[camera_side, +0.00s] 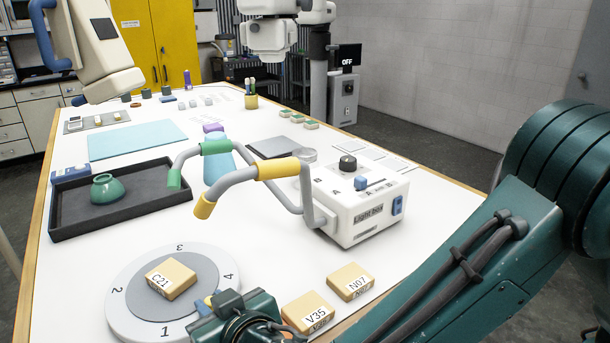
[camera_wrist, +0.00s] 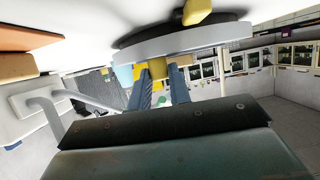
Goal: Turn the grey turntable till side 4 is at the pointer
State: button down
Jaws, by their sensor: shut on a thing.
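The grey turntable (camera_side: 125,308) stands at the front left of the table, with side 3 at the back, 4 at the right, 1 at the front and 2 at the left. A tan block marked C21 (camera_side: 172,280) lies on its inner disc. My gripper (camera_side: 212,302) is at the turntable's front right rim, between 4 and 1. My wrist partly hides that rim in the side view.
Blocks marked V35 (camera_side: 308,316) and N07 (camera_side: 350,282) lie right of my gripper. The white light box (camera_side: 365,215) and curved handles stand behind. White table is bare around the turntable's left side.

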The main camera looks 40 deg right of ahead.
jog(key=c, duration=1.3)
grip_release()
jog(key=shift+w+d, duration=0.15)
jog(key=shift+d, duration=0.05)
